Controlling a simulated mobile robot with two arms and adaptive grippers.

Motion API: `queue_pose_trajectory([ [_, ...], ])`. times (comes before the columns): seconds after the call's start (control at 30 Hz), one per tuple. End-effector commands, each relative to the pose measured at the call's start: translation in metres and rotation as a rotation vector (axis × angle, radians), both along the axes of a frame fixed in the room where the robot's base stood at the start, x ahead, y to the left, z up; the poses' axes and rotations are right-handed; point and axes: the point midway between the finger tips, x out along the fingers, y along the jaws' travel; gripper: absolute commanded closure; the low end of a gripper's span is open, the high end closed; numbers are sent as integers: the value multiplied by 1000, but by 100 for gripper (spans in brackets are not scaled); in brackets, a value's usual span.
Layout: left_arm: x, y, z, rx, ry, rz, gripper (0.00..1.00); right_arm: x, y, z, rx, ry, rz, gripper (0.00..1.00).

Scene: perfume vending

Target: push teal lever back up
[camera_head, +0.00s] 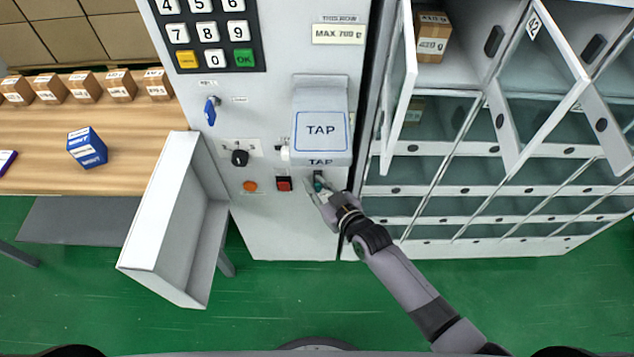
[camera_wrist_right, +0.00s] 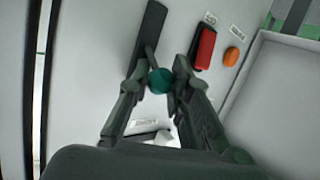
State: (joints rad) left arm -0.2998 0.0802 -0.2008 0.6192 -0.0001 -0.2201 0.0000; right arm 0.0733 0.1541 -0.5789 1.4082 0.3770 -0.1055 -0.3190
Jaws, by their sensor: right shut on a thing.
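The teal lever (camera_wrist_right: 161,81) has a round teal knob on a dark stem coming out of a dark slot plate (camera_wrist_right: 149,35) on the white machine front. In the head view the teal lever (camera_head: 319,184) sits below the TAP box, partly covered by my gripper. My right gripper (camera_head: 320,192) reaches it from the lower right. In the right wrist view my right gripper (camera_wrist_right: 161,84) has a finger on each side of the knob and is shut on it. My left gripper is not in view.
The TAP box (camera_head: 321,131) juts out just above the lever. A red switch (camera_head: 284,184) and an orange button (camera_head: 250,186) are to its left. Lockers with open glass doors (camera_head: 401,95) stand close on the right. A white tray (camera_head: 160,220) sticks out at left.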

Motion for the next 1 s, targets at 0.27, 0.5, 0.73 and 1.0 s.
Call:
queue_pose_trajectory([
  [0.27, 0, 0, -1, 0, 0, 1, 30, -3, 0, -7, -5, 14, 2, 75],
  [0.5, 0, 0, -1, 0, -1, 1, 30, -2, -1, -4, -3, 8, 1, 60],
  [0.73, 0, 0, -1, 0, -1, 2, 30, -1, 0, -3, -1, 4, 0, 60],
  [1.0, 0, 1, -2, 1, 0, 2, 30, -1, 0, -2, 0, -1, 0, 60],
])
